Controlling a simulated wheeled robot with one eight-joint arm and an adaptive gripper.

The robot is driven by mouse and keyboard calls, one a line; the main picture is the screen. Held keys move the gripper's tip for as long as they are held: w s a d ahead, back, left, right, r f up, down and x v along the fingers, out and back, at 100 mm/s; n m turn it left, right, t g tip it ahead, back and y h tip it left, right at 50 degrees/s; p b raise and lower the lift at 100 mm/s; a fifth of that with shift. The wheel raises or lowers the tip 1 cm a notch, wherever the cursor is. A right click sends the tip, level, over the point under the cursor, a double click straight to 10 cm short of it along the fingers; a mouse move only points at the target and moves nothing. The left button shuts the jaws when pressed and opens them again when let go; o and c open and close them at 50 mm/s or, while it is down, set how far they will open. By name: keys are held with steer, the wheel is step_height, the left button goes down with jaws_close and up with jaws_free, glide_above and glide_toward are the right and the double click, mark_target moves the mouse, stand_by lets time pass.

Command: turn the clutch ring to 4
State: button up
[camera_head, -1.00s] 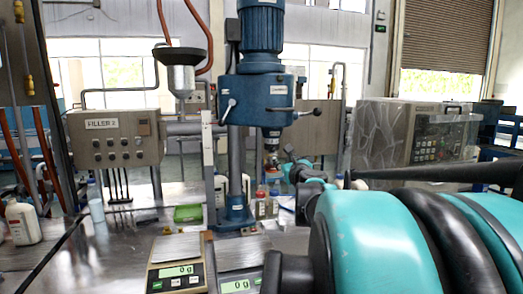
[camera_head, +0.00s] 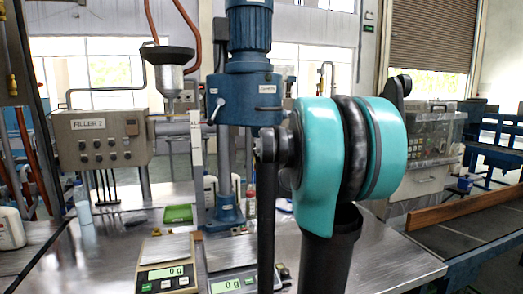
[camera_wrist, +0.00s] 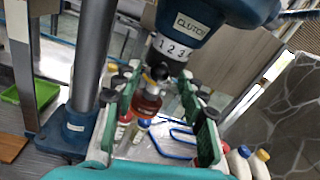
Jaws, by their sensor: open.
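The blue machine head (camera_head: 250,98) stands at centre in the head view; my teal and black arm hides its lower right side. In the wrist view, the head, marked CLUTCH (camera_wrist: 192,24), hangs at the top. Below it is the white clutch ring (camera_wrist: 174,47), showing 1, 2 and 3; I see no 4. A dark spindle end (camera_wrist: 158,72) hangs under the ring. My gripper (camera_wrist: 160,84) is open, its green fingers spread below and to either side of the ring and spindle. I cannot tell whether either finger touches the ring. The gripper is hidden in the head view.
Bottles, one with reddish liquid (camera_wrist: 146,104), show beyond the fingers. Two scales (camera_head: 168,277) (camera_head: 234,284) stand in front of the machine. A green tray (camera_head: 178,214) lies left of its base.

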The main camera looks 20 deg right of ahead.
mark_target(262, 149)
steer(key=shift+w, duration=1.55)
steer(key=shift+c, duration=0.6)
jaws_close()
